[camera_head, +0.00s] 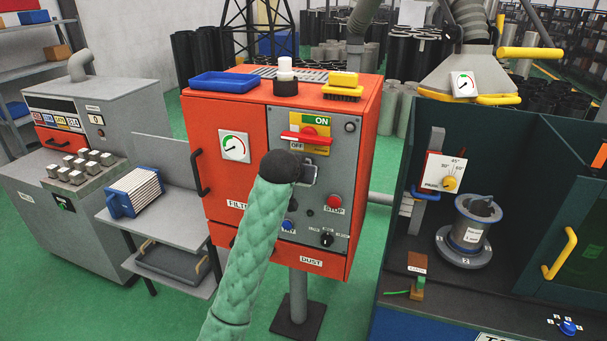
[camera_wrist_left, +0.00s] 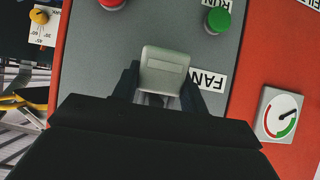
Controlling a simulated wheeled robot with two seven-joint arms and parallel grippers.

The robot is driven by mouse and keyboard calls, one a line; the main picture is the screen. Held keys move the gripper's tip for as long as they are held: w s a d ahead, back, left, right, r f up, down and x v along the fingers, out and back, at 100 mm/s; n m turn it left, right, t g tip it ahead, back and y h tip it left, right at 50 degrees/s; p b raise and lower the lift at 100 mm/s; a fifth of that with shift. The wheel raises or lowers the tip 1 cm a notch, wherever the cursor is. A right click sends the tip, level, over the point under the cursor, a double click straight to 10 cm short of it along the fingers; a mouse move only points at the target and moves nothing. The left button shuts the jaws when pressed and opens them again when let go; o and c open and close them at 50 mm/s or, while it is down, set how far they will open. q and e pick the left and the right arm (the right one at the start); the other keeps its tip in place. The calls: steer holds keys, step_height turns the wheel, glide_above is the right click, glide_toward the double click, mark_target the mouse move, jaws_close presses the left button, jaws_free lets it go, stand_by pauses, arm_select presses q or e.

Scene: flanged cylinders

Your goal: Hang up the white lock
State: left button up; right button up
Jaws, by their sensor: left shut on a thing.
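The white lock (camera_wrist_left: 164,70) is a pale block between the two dark fingers of my left gripper (camera_wrist_left: 160,88) in the left wrist view. The gripper is shut on it, in front of the grey control panel. In the head view my left gripper (camera_head: 290,167) is a dark end on a green padded arm, and a bit of the lock (camera_head: 309,173) shows at its right. The red handle of the ON/OFF switch (camera_head: 305,138) is above the gripper. The lock's shackle is not clear. My right gripper is not in view.
The orange cabinet (camera_head: 228,180) carries a gauge (camera_head: 234,147), a red STOP button (camera_head: 334,202), a blue tray (camera_head: 225,82) and a yellow brush (camera_head: 343,87). A grey machine (camera_head: 95,215) stands left, a dark green booth (camera_head: 525,120) right.

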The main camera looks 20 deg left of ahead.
arm_select(q)
steer(key=shift+w+f, duration=0.3)
steer(key=shift+w, duration=0.15)
stand_by(0.6)
steer(key=shift+w+f, duration=0.15)
stand_by(0.5)
steer(key=o, duration=1.1)
